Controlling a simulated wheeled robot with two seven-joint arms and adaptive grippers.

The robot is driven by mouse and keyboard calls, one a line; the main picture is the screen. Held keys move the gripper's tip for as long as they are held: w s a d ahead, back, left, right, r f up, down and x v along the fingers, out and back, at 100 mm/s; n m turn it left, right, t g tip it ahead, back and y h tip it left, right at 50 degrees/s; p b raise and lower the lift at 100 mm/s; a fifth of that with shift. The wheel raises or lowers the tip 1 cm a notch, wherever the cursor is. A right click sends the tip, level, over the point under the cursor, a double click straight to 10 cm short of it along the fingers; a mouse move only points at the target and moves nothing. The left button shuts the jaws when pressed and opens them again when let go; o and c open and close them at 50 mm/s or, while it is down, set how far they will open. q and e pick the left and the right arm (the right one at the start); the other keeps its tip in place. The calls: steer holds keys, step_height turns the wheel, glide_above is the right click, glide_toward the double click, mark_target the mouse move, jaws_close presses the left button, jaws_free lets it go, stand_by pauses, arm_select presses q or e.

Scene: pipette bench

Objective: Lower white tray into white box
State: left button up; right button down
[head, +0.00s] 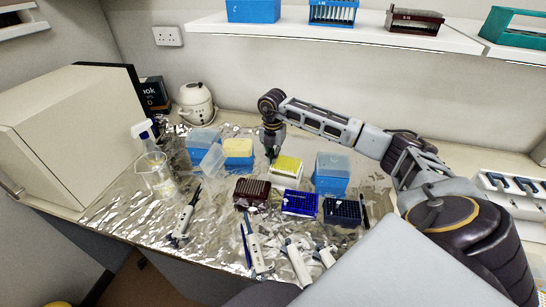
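A white box (284,178) stands in the middle of the foil-covered bench. A tray with a yellow top (288,163) is at its top; I cannot tell whether it is seated in the box or slightly above it. My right gripper (272,157) points down at the back left edge of this tray. Its fingertips are small and dark here, so I cannot tell whether they are closed on the tray edge. My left gripper is not in view.
Blue boxes (331,184) stand right and left of the white box, one with a yellow top (238,147). A dark red rack (252,194) and a blue rack (299,204) are in front. Pipettes (184,221) lie nearer. A beaker (155,176) stands left.

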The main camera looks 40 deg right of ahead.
steer(key=shift+f, duration=0.45)
steer(key=c, duration=1.6)
jaws_free()
steer(key=shift+o, duration=0.2)
steer(key=shift+r, duration=0.15)
step_height(320, 180, up, 12)
steer(key=shift+s+a+f, duration=0.1)
steer(key=shift+f, duration=0.1)
